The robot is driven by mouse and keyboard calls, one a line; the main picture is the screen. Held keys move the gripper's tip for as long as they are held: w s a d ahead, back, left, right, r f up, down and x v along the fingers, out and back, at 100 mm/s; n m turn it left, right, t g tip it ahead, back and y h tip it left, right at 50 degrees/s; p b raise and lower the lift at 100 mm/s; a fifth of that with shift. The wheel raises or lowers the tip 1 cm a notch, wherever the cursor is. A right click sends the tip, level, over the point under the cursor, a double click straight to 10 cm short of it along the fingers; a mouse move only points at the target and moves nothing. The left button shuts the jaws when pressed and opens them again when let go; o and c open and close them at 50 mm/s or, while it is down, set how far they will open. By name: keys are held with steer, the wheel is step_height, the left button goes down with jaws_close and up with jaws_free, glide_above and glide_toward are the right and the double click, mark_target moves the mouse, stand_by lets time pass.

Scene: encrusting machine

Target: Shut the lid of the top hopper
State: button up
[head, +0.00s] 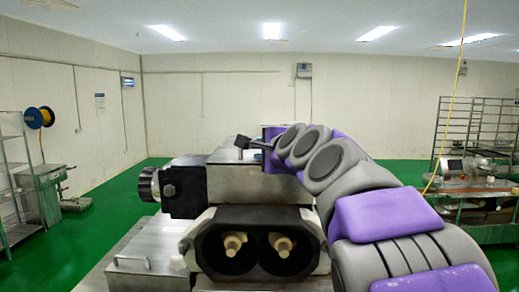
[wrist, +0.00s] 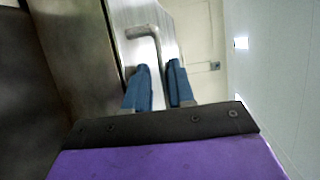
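The encrusting machine stands in front of me in the head view. Its steel upper box (head: 235,178), which looks like the top hopper, has a flat top plate that seems to be its lid; whether it sits fully down I cannot tell. A bent metal handle (wrist: 146,33) stands on the steel plate (wrist: 127,52) in the wrist view. My gripper (head: 255,143) is above the box at its top edge. In the wrist view its two blue fingers (wrist: 158,68) are apart, with nothing between them. The handle lies just beyond the fingertips, apart from or barely near the left finger.
A black twin-opening housing (head: 258,243) with two pale nozzles faces me below the box. A dark side unit with a knob (head: 149,184) is at left. Shelving stands far left; a steel bench (head: 475,187) and rack are at right. Green floor is open behind.

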steer(key=shift+o, duration=0.3)
steer(key=shift+s+d, duration=0.15)
steer(key=shift+s, duration=0.05)
steer(key=shift+w+d, duration=0.1)
steer(key=shift+r, duration=0.1)
steer(key=v, duration=1.7)
steer(key=shift+s+b, duration=0.2)
steer(key=shift+b, duration=0.2)
steer(key=shift+w+d, duration=0.1)
